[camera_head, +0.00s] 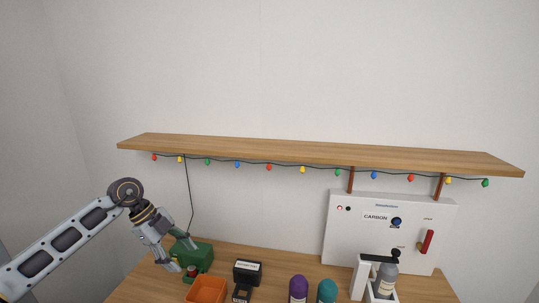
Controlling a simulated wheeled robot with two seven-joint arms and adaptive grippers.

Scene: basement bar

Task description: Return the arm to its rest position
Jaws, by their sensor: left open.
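My left arm comes in from the lower left and bends down at its wrist. My left gripper (183,254) is open. It is over the left part of the wooden counter, in front of a green box (204,256), and hides part of it. A small red item shows just below the fingers; I cannot tell whether they touch it. My right gripper is not in view.
An orange bin (206,290), a black device (246,272), a purple bottle (298,288) and a teal one (327,291) stand along the counter (271,268). A white carbonation panel (352,232) is at right. A wooden shelf (300,152) with coloured lights hangs above.

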